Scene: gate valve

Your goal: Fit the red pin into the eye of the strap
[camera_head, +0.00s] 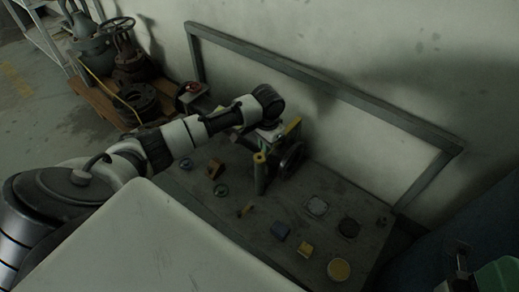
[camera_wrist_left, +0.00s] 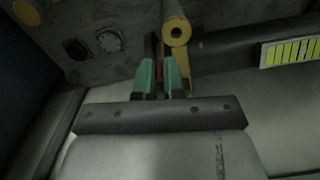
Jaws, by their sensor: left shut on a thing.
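My left gripper (camera_wrist_left: 159,76) has green fingers, shut on a small red piece that I take as the red pin (camera_wrist_left: 159,72); only a bit of it shows between the fingertips. Just beyond and right of the fingers in the left wrist view is a yellow ring with a hole (camera_wrist_left: 176,31), apparently the strap's eye. The red piece is beside the ring, not visibly in its hole. In the head view, my left gripper (camera_head: 268,138) is over the bench, partly hidden by its own wrist. A yellow-topped upright (camera_head: 260,158) stands just below it.
A dark handwheel (camera_head: 292,160) stands right of the yellow-topped upright. A framed wall panel rises behind. A yellow striped label (camera_wrist_left: 290,52) shows at the right.

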